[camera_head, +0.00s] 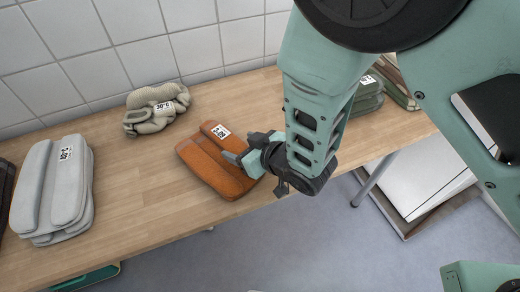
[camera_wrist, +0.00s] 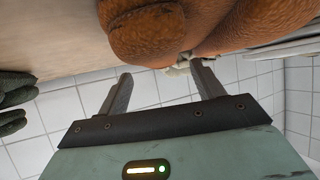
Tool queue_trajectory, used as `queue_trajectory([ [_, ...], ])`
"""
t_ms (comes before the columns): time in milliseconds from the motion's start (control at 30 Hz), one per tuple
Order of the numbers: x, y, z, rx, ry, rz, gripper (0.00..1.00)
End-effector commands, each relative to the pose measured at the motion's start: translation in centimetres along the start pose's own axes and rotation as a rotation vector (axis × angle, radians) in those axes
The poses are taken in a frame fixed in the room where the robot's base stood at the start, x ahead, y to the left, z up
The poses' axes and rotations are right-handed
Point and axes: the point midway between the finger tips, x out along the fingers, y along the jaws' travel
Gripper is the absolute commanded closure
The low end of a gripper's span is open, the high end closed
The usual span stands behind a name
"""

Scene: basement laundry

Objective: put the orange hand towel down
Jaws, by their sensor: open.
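The orange hand towel (camera_head: 213,163) lies folded on the wooden table, with a white label on its top. It also shows close up at the top of the wrist view (camera_wrist: 160,35). My gripper (camera_head: 238,157) is at the towel's right edge, low over the table. In the wrist view my gripper (camera_wrist: 163,85) has its two fingers wide apart with nothing clamped between them. The fingertips are close to the towel; I cannot tell whether they touch it.
The wooden table (camera_head: 120,205) also holds a stack of grey towels (camera_head: 55,190) at left, a crumpled beige cloth (camera_head: 155,108) behind, and green folded towels (camera_head: 368,98) at right. A tiled wall (camera_head: 120,50) stands behind. Bare tabletop lies left of the orange towel.

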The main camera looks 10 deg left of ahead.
Motion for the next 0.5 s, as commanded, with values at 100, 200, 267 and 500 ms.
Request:
queue_trajectory([
  [100, -2.8, 0.0, 0.0, 0.002, -0.001, 0.0, 0.33],
  [200, -4.8, 0.0, 0.0, 0.001, 0.0, 0.0, 0.33],
  [267, -6.0, 0.0, 0.0, 0.001, 0.0, 0.0, 0.33],
  [500, -8.7, 0.0, 0.1, -0.001, 0.0, -0.001, 0.33],
])
